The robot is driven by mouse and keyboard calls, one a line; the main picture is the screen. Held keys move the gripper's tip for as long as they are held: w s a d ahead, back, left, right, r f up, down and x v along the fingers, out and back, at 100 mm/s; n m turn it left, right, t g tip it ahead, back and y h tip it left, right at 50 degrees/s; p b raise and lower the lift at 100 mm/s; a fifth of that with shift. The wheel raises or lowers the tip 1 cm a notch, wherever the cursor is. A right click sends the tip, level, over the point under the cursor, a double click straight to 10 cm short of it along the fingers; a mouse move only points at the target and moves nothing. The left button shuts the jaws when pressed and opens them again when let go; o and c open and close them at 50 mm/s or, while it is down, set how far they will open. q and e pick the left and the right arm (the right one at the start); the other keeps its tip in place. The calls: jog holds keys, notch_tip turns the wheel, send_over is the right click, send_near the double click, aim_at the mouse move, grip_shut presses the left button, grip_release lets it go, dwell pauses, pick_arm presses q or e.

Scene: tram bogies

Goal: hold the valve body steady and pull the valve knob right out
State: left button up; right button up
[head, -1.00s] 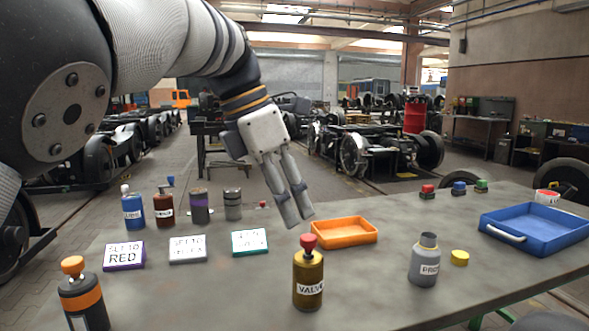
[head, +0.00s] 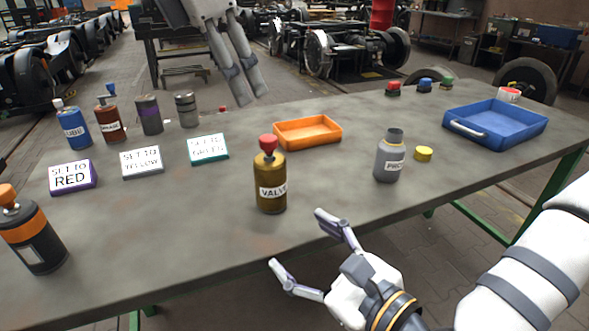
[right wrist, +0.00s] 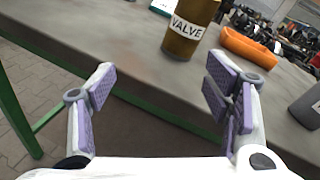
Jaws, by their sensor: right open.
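The valve body (head: 271,195), a mustard-brown bottle labelled VALVE, stands upright on the table. Its red valve knob (head: 268,143) sits on top. In the right wrist view the valve body (right wrist: 187,36) shows beyond the fingers, with its top and knob cut off. My right gripper (head: 298,238) is open and empty at the table's near edge, just right of and nearer than the valve body, not touching it.
An orange tray (head: 308,133) lies behind the valve body. A grey bottle (head: 389,160) and yellow cap (head: 423,153) stand to its right, a blue tray (head: 497,125) further right. Sign blocks (head: 142,162) and several bottles (head: 109,125) fill the left. An orange-capped bottle (head: 32,235) stands front left.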

aim_at(278, 175)
jog(key=w+r+m+t, duration=0.2)
jog(key=w+r+m, duration=0.1)
jog(key=r+m, duration=0.2)
jog(key=shift+h, duration=0.3)
jog(key=x, duration=1.1)
jog(key=shift+w+d+r, duration=0.2)
jog(key=shift+w+d, duration=0.1)
jog(key=shift+w, duration=0.1)
